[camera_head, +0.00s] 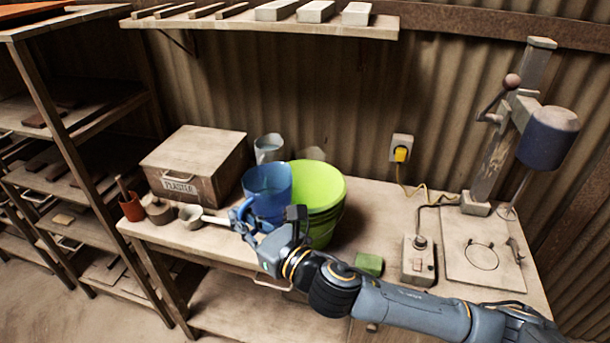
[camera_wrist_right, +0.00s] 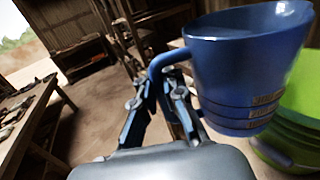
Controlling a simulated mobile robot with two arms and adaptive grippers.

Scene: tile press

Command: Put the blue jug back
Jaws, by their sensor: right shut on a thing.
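The blue jug (camera_head: 268,192) is upright above the wooden workbench, left of the green bucket (camera_head: 322,190). My right gripper (camera_head: 243,215) is shut on the jug's handle. In the right wrist view the jug (camera_wrist_right: 240,65) fills the upper right, and the gripper fingers (camera_wrist_right: 160,95) close on its handle at the jug's left side. I cannot tell whether the jug's base touches the bench. My left gripper is not in view.
A plaster box (camera_head: 195,165), a grey jug (camera_head: 269,148), a ladle (camera_head: 192,215) and a red cup (camera_head: 131,207) stand around the left of the bench. A green block (camera_head: 369,264), a switch box (camera_head: 417,262) and a press (camera_head: 500,150) are at the right. A shelf (camera_head: 260,26) hangs above.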

